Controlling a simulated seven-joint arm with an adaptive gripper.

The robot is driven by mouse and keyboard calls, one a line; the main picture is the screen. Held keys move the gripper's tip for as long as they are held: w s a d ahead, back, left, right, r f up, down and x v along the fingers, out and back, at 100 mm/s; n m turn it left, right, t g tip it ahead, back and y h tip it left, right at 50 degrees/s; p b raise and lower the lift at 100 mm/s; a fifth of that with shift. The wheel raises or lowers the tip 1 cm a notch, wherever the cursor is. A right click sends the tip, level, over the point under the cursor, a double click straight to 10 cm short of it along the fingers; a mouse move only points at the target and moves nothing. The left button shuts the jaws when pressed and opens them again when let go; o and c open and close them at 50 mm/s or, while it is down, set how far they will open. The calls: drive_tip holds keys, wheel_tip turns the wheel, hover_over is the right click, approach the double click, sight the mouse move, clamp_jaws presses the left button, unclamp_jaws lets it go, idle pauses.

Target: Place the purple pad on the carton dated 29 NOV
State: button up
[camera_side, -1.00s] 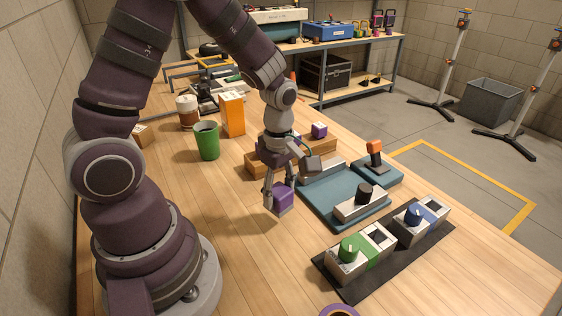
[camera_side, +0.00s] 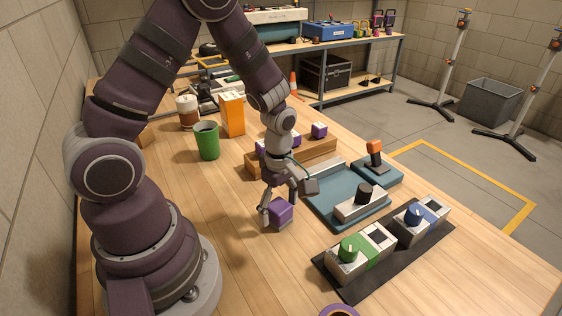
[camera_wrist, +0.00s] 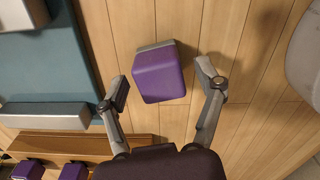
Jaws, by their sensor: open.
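The purple pad (camera_side: 281,213) is a block with a grey strip along one side, seen best in the wrist view (camera_wrist: 158,78). It appears to rest on the wooden table, left of the teal tray. My gripper (camera_side: 279,207) is low over it with open fingers. In the wrist view my gripper (camera_wrist: 164,84) has one finger on each side of the pad, with a gap on both sides; the left finger is nearer. Small purple-and-white boxes, one a carton (camera_side: 319,130), stand at a wooden ledge (camera_side: 318,147) behind. No dates are readable.
Close to the right are the teal tray (camera_side: 318,202) and a dark mat (camera_side: 348,288) with green and blue knob units. A green cup (camera_side: 207,141) and an orange box (camera_side: 232,114) stand behind left. The table in front of the pad is clear.

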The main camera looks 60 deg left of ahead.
sight(282, 208)
drive_tip(key=r, duration=1)
drive_tip(key=shift+d, duration=0.4)
drive_tip(key=s+d+r+m+t, duration=0.1)
drive_tip(key=r+m, duration=0.3)
drive_tip(key=m, duration=0.5)
drive_tip(key=s+d+r+m+t, duration=0.1)
drive_tip(key=s+r+m+t, duration=0.3)
drive_tip(key=m, duration=0.6)
drive_tip(key=shift+r, duration=0.5)
drive_tip(key=shift+o, duration=0.5)
drive_tip(key=shift+s+d+r+m+t, duration=0.1)
drive_tip(key=shift+s+m+t, duration=0.2)
drive_tip(key=shift+m, duration=0.6)
